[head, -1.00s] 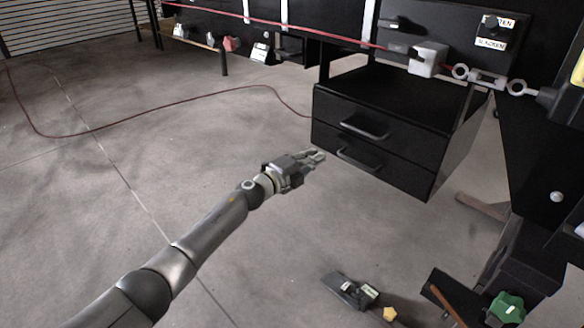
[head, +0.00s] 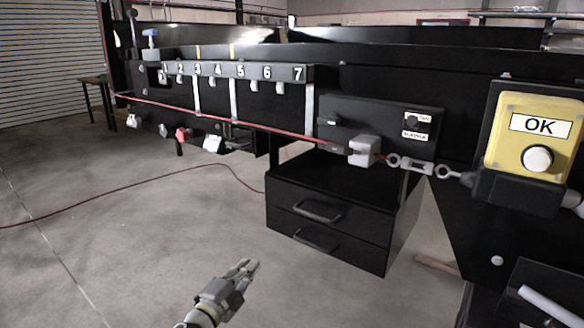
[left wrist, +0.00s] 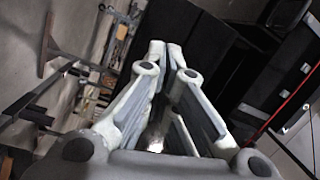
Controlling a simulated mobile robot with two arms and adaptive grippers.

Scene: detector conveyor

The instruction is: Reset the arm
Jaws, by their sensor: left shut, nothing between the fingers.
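My left gripper (head: 246,268) is at the bottom centre of the head view, over the grey floor, in front of and below the black drawer unit (head: 374,245). Its fingers are shut and hold nothing. The same fingers (left wrist: 166,52) show in the left wrist view, close together at the tips. The gripper is apart from the drawers. My right gripper is not in the head view.
Both drawers look closed, with an upper handle (head: 317,212) and a lower handle (head: 316,240). Above runs a black conveyor frame with numbered hooks (head: 240,72) and a red cord (head: 210,118). A yellow OK button box (head: 507,130) is at right. Open floor lies left.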

